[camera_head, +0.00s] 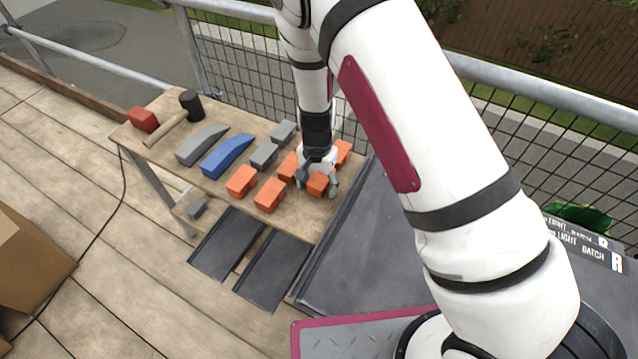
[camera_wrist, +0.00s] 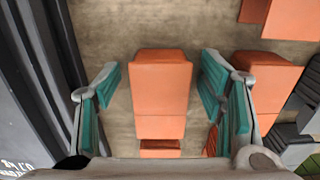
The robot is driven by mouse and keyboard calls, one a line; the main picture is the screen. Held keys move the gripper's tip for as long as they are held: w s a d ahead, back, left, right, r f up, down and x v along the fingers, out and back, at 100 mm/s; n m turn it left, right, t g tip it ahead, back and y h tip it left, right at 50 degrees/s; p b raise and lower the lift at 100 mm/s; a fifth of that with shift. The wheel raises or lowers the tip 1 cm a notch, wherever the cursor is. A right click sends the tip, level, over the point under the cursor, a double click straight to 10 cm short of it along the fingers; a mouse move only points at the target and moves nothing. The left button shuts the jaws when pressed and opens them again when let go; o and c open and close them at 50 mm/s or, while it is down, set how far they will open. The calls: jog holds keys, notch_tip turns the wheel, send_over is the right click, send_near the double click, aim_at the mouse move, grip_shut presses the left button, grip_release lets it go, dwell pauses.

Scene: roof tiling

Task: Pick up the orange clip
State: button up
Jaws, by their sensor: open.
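Several orange clips lie on the wooden bench. One orange clip (camera_head: 318,185) is at the bench's near right part, partly hidden under my gripper (camera_head: 319,180). In the wrist view this orange clip (camera_wrist: 160,92) lies between the two teal-padded fingers of my gripper (camera_wrist: 160,78), with a gap on each side. My gripper is open and holds nothing. Other orange clips (camera_head: 241,181) and (camera_head: 270,194) lie to the left. Another orange clip (camera_wrist: 262,80) is just outside the right finger in the wrist view.
The bench (camera_head: 165,165) also holds grey clips (camera_head: 264,156), a blue tool (camera_head: 227,155), a grey tool (camera_head: 202,144), a mallet (camera_head: 168,129) and a red block (camera_head: 143,119). Dark tiles (camera_head: 228,243) lie below the bench. A mesh railing (camera_head: 235,70) runs behind it.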

aim_at(317, 182)
jog(key=shift+c, duration=0.5)
jog(key=c, duration=1.1)
notch_tip(317, 182, up, 10)
jog(key=shift+f, duration=0.1)
jog(key=shift+o, duration=1.2)
grip_shut()
